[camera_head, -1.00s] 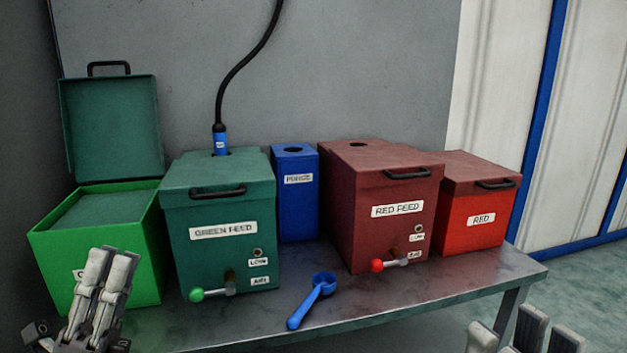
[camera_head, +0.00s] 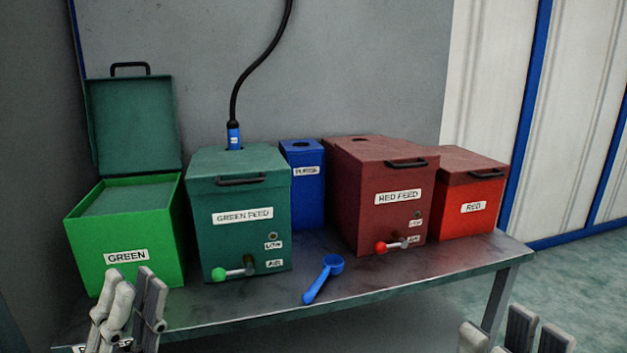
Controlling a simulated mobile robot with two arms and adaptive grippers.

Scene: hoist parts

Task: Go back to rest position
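My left gripper (camera_head: 133,290) is at the lower left, in front of the bright green GREEN box (camera_head: 150,277). Its fingers point up and stand apart, with nothing seen between them. My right gripper (camera_head: 500,330) is at the bottom right edge, off the table's right end. Only its finger ends show, apart from each other; the rest is cut off by the frame.
On the metal table (camera_head: 400,284) stand the GREEN FEED box (camera_head: 225,235) with a hose (camera_head: 236,90) in its top, the blue PURGE box (camera_head: 308,200), the RED FEED box (camera_head: 376,220) and the RED box (camera_head: 490,215). A blue scoop (camera_head: 320,281) lies near the front edge.

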